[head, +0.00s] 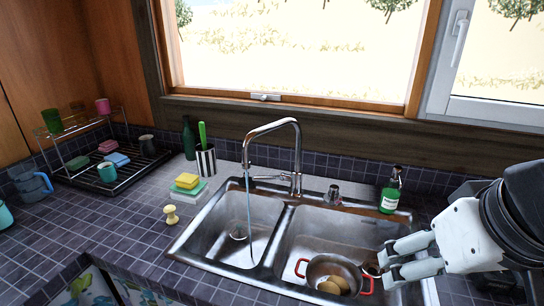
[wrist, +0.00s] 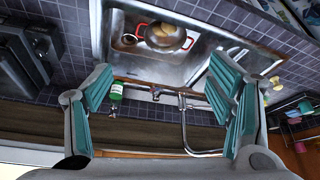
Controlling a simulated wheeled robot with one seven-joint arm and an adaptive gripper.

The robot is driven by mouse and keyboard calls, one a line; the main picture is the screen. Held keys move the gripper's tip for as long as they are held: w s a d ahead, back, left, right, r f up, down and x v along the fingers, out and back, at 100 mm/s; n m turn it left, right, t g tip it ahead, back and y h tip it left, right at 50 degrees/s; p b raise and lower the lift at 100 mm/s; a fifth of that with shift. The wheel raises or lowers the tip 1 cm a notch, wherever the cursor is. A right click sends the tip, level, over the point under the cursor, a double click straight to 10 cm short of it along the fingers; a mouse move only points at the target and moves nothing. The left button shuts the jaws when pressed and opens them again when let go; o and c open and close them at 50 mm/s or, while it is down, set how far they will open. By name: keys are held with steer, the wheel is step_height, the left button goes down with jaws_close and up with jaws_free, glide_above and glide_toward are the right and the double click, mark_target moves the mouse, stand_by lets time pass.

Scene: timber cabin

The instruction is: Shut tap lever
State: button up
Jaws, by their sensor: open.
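The chrome tap (head: 298,150) stands behind the double sink, with its arched spout over the left basin. Its tap lever (head: 266,178) sticks out to the left near the tap's base. A thin stream of water (head: 250,215) falls from the spout into the left basin. In the wrist view the tap (wrist: 184,130) shows upside down, between my fingers and nearer the right one; its lever is too small to make out clearly. My gripper (head: 388,266) is open and empty over the right side of the right basin, well right of the lever and apart from it.
A red-handled pot (head: 333,272) with yellowish-brown food sits in the right basin. A green soap bottle (head: 390,190) stands between the tap and my arm. Left of the sink are sponges (head: 187,182), a striped utensil holder (head: 205,160) and a dish rack (head: 120,170).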

steer(key=c, duration=0.4)
steer(key=w+a, duration=0.1)
steer(key=w+a+n+y, duration=0.1)
steer(key=w+a, duration=0.1)
steer(key=w+a+y, duration=0.1)
steer(key=w, duration=0.1)
steer(key=shift+w+a+r+n+b, duration=0.2)
steer(key=shift+n+b, duration=0.1)
steer(key=shift+b, duration=0.1)
jaws_close()
steer(key=n+t+y+b, duration=0.2)
steer(key=t+y, duration=0.2)
steer(key=y, duration=0.1)
glide_above(268, 178)
steer(key=s, duration=0.2)
step_height(268, 178, down, 15)
steer(key=shift+w+a+f, duration=0.1)
steer(key=shift+w+f, duration=0.05)
steer(key=shift+f, duration=0.75)
steer(key=shift+w+a+f, duration=0.1)
steer(key=shift+w+f, duration=0.05)
steer(key=shift+f, duration=0.7)
